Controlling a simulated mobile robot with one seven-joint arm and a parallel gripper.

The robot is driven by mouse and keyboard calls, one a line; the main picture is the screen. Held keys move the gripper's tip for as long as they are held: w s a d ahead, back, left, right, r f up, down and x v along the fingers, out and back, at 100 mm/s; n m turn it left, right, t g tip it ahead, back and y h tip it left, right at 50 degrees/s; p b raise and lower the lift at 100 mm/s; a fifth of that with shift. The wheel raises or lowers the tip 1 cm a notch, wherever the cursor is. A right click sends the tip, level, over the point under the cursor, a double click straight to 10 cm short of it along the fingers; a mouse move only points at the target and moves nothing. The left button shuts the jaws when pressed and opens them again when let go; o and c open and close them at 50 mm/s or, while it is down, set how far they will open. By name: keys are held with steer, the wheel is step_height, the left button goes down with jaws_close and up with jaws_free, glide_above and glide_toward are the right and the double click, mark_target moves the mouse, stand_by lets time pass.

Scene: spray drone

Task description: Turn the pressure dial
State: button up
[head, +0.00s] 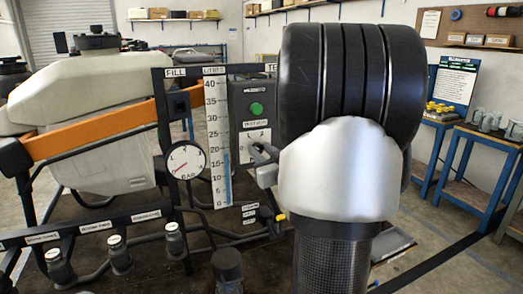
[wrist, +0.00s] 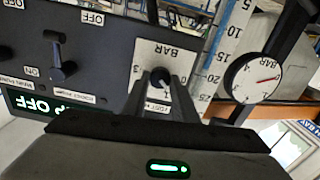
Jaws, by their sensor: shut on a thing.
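The pressure dial is a small dark round knob with a pale pointer mark, on a white plate lettered BAR; the knob (wrist: 160,76) shows between my fingertips in the wrist view. In the head view its white plate (head: 251,137) is on the grey control panel (head: 242,93), with the knob largely hidden by my fingers. My gripper (head: 259,155) reaches the panel from the right and is shut on the knob; it also shows in the wrist view (wrist: 163,88). The round pressure gauge (head: 186,160) has a red needle and also shows in the wrist view (wrist: 252,78).
A green button (head: 256,109) is above the dial. A litres scale (head: 217,140) stands between gauge and panel. A toggle switch (wrist: 62,68) shows in the wrist view. Several capped valves (head: 118,255) line the front rail. A white tank (head: 90,115) with an orange bar is left.

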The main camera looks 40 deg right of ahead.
steer(key=shift+r+m+p, duration=0.1)
steer(key=shift+m+p, duration=0.35)
steer(key=shift+m, duration=1.45)
steer(key=o, duration=1)
steer(key=shift+w, duration=0.1)
steer(key=shift+o, duration=0.2)
